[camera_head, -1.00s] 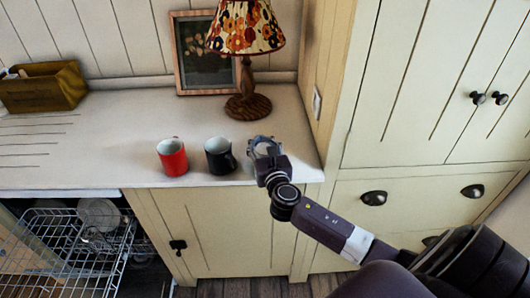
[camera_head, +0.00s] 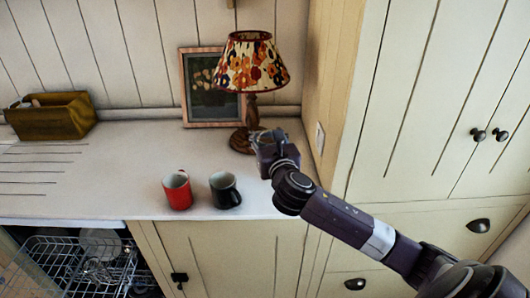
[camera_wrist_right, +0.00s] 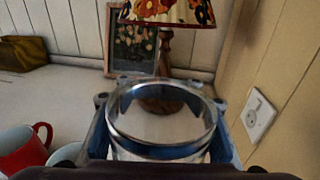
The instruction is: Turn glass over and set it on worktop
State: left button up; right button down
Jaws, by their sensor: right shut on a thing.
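My right gripper (camera_head: 267,140) is over the right end of the worktop (camera_head: 110,180), behind and to the right of the black mug, in front of the lamp. It is shut on a clear glass (camera_wrist_right: 162,120), which shows between its fingers in the right wrist view. A round end of the glass faces up toward that camera; I cannot tell whether it is the mouth or the base. The lower part of the glass is hidden, so I cannot tell whether it touches the worktop. In the head view the glass hardly shows. My left gripper is not in view.
A red mug (camera_head: 178,190) and a black mug (camera_head: 225,190) stand near the worktop's front edge. A lamp (camera_head: 240,140) and a framed picture (camera_head: 212,90) stand at the back. A wooden box (camera_head: 50,116) is far left. A side panel with a socket (camera_wrist_right: 259,116) borders the right.

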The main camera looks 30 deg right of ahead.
jog(key=s+a+r+p, duration=0.4)
jog(key=s, duration=0.2)
jog(key=s+a+r+p, duration=0.4)
jog(key=s+r, duration=0.1)
jog(key=s, duration=0.2)
jog(key=shift+s+a+r+p, duration=0.2)
jog(key=shift+s+a+p, duration=0.05)
jog(key=shift+s+p, duration=0.1)
jog(key=shift+w, duration=0.1)
jog(key=shift+n+h+p, duration=0.3)
jog(key=shift+n+p, duration=2.8)
jog(key=shift+n, duration=0.2)
